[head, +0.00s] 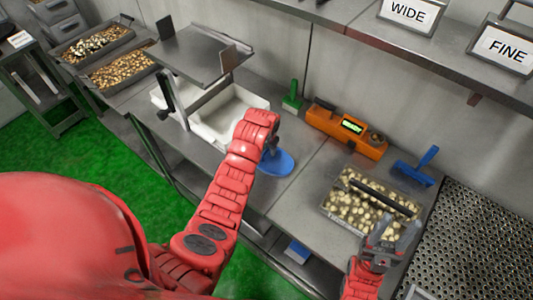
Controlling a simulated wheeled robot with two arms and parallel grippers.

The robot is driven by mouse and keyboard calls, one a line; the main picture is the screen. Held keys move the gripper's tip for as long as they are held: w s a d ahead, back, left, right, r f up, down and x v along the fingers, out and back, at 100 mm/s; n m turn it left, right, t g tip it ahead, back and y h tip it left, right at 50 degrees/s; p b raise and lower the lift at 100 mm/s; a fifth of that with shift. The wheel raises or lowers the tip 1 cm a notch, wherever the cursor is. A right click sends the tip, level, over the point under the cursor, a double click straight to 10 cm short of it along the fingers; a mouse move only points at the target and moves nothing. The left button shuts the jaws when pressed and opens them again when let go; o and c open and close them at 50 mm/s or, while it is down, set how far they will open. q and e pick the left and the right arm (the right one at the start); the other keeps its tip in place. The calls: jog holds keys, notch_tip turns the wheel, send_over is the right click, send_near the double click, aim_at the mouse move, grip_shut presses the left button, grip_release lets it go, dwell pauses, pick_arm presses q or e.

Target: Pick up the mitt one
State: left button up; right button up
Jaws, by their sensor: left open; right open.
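A blue flat item (277,163) with a rounded base lies on the metal counter; I cannot tell for sure whether it is a mitt. My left gripper (271,143) is at its upper part, at the end of the red arm. Its fingers are mostly hidden by the wrist, and I cannot tell whether they touch the blue item. My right gripper (392,235) has its grey fingers apart at the front right edge of a clear tray (333,212) of pale round pieces. A dark bar lies across that tray.
A white bin (230,110) sits below a metal platform (200,55). Perforated metal (480,240) lies at right.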

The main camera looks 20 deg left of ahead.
pick_arm(q)
jog(key=shift+w+f, duration=0.1)
jog(key=shift+f, duration=0.3)
grip_shut()
dwell(1.2)
